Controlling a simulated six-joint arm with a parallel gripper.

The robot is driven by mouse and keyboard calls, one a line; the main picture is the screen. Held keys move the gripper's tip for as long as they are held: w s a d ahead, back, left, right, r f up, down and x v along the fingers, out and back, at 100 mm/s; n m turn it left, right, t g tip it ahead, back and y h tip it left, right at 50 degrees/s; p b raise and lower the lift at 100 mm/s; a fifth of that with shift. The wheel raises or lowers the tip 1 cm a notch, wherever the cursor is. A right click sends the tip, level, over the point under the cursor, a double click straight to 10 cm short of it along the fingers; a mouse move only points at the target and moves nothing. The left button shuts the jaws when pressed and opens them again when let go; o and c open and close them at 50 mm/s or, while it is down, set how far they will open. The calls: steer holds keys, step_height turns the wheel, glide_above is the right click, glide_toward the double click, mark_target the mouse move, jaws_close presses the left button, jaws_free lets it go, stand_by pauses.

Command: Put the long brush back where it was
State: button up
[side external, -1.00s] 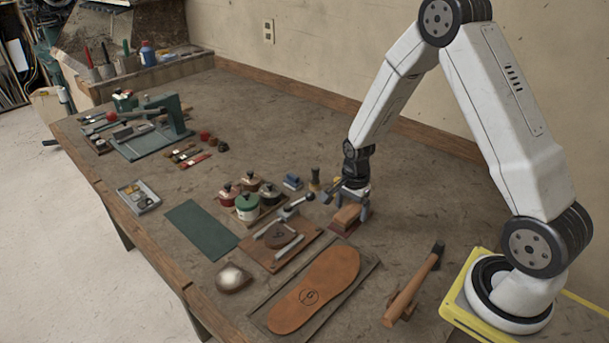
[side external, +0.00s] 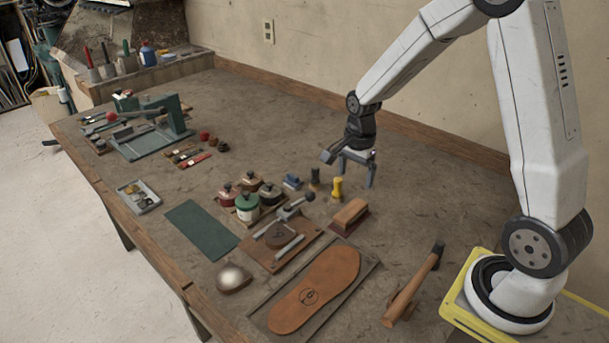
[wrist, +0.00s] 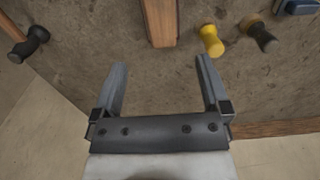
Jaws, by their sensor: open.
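The long brush, a wooden block (side external: 350,212), lies on a dark red pad (side external: 343,229) right of the round pots. Its wooden end also shows at the top of the wrist view (wrist: 159,22). My gripper (side external: 356,178) is raised above the bench behind the brush, toward the wall, and apart from it. In the wrist view the two fingers (wrist: 160,62) are spread, with only bare bench between them.
A yellow-handled tool (side external: 337,189) and a dark-handled one (side external: 315,180) stand near my gripper. A hammer (side external: 415,285) lies to the right of a leather sole (side external: 315,290). The bench between the gripper and the wall is clear.

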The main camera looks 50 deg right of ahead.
steer(key=shift+r, duration=0.1)
stand_by(0.6)
steer(key=s+a+r+n+t, duration=0.1)
steer(key=s+a+n, duration=0.8)
steer(key=n, duration=0.9)
steer(key=shift+s+a+r+t, duration=0.25)
steer(key=shift+a+t, duration=0.55)
steer(key=shift+a, duration=0.45)
